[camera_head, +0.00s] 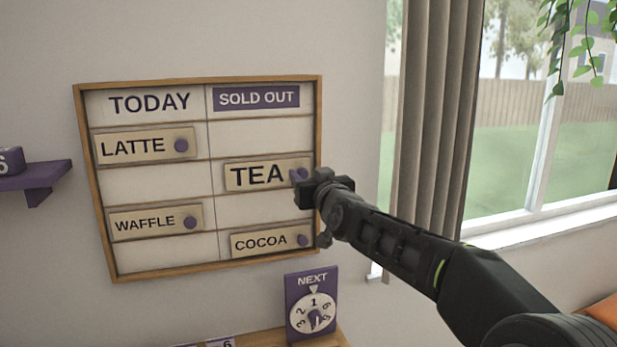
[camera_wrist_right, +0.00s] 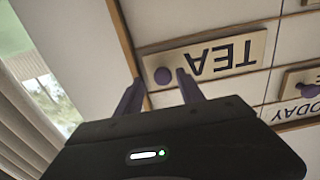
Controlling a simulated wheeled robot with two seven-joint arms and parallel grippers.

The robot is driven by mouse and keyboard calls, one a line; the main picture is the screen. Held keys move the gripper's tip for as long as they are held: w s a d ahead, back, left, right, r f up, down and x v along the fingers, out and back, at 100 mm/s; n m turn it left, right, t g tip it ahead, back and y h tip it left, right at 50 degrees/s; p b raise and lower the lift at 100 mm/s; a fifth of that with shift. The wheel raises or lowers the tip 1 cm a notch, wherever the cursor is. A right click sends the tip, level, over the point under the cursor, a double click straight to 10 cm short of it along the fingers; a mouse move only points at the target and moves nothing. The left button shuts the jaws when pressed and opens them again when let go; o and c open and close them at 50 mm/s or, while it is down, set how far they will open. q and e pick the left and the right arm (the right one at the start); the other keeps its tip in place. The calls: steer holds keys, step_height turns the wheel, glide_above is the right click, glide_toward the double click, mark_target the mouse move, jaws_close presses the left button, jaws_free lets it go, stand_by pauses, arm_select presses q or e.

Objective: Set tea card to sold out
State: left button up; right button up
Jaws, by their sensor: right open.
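The menu board (camera_head: 153,181) hangs on the wall with a TODAY column on the left and a SOLD OUT column on the right. The tea card (camera_head: 256,176) is in the SOLD OUT column, in the second row below the heading, and looks slightly tilted. Its purple knob (camera_wrist_right: 162,76) is at the card's end by the board's right frame. My right gripper (camera_head: 309,183) is at that knob. In the right wrist view its open fingers (camera_wrist_right: 158,90) stand on either side of the knob, with no clear contact. My left gripper is out of view.
The latte card (camera_head: 130,147) and waffle card (camera_head: 146,222) are under TODAY; the cocoa card (camera_head: 262,242) is under SOLD OUT. A NEXT dial (camera_head: 312,304) stands below the board. A purple shelf (camera_head: 36,177) is left, a curtain (camera_head: 437,110) right.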

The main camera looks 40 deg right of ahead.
steer(key=b+v, duration=0.2)
steer(key=v, duration=0.5)
steer(key=shift+s+a, duration=0.15)
steer(key=shift+s, duration=0.2)
